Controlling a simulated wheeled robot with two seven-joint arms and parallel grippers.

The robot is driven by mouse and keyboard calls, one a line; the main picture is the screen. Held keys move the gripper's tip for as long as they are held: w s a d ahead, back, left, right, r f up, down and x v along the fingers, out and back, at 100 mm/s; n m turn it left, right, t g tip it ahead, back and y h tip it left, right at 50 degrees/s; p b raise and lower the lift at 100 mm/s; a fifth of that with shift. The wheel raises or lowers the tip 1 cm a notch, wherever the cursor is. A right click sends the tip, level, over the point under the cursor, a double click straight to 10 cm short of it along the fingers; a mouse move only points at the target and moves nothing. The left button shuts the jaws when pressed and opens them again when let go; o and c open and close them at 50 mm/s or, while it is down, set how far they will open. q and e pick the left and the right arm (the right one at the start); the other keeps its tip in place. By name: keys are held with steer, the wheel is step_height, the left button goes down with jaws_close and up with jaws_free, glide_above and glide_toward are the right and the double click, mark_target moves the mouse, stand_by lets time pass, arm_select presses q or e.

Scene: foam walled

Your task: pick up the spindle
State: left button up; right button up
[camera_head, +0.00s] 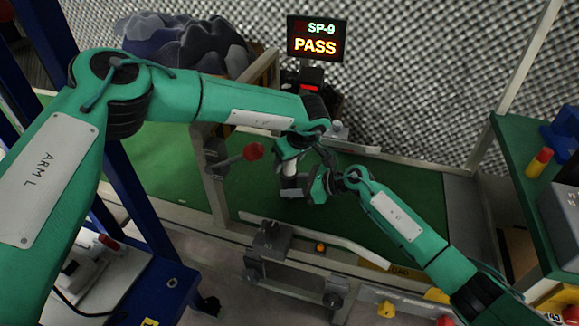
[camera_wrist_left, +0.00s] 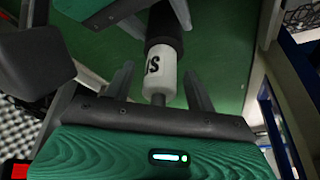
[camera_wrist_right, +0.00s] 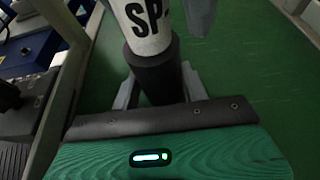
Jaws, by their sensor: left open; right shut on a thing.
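The spindle (camera_head: 290,183) is a white and black cylinder standing roughly upright above the green bench surface. Its white section with black "SP" lettering shows in the right wrist view (camera_wrist_right: 146,26), with a dark section below. My right gripper (camera_head: 303,190) is shut on that dark section, coming in from the right. My left gripper (camera_head: 290,162) is above it and open. The spindle is partly hidden by both grippers in the head view.
A display (camera_head: 317,38) reading "SP-9 PASS" stands behind the bench. A red-knobbed lever (camera_head: 253,151) is left of the grippers. A pale rail (camera_head: 330,236) and dark clamp (camera_head: 271,240) line the front edge. A green shelf (camera_head: 525,145) stands right. The green surface (camera_head: 400,185) has free room.

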arm_select(q)
steer(key=shift+w+f, duration=0.1)
steer(key=shift+f, duration=0.05)
steer(key=c, duration=1.2)
step_height(320, 180, up, 10)
steer(key=shift+r, duration=0.1)
arm_select(e)
steer(key=o, duration=1.1)
